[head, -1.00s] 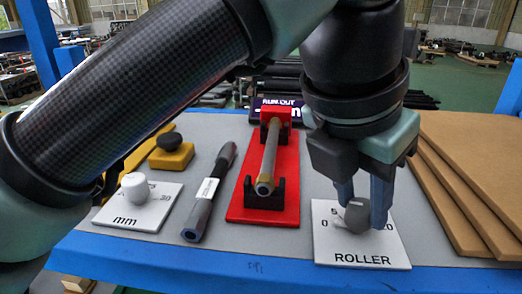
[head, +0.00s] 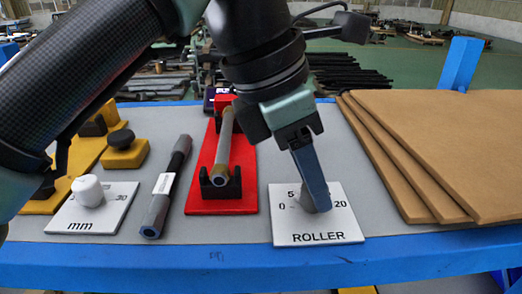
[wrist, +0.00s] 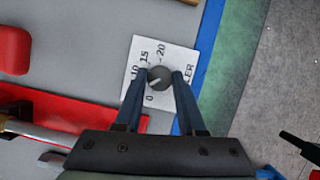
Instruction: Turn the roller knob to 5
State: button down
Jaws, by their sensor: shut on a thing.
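The roller knob (head: 307,198) is a grey round knob on a white plate (head: 297,229) marked ROLLER, with a number scale around it. My gripper (head: 314,205) reaches down from above in the head view, and one blue finger hides part of the knob. In the wrist view the knob (wrist: 159,78) sits between the two fingertips of my gripper (wrist: 160,75), which is shut on it. A pale line on the knob top points to the lower left, on the side between 0 and 10. The 5 is hidden there, so the exact setting cannot be read.
A white mm knob (head: 88,188) stands on another plate at the left. A dark grey tool (head: 166,187) and a red stand (head: 221,200) with a grey tube lie between. Stacked brown boards (head: 440,140) fill the right side. The blue table edge (head: 200,262) runs along the front.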

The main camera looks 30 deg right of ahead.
jog(key=shift+m, duration=0.4)
jog(key=c, duration=0.5)
grip_release()
jog(key=shift+r, duration=0.1)
jog(key=v, duration=1.3)
jog(key=shift+b, duration=0.4)
jog(key=shift+w+d, duration=0.1)
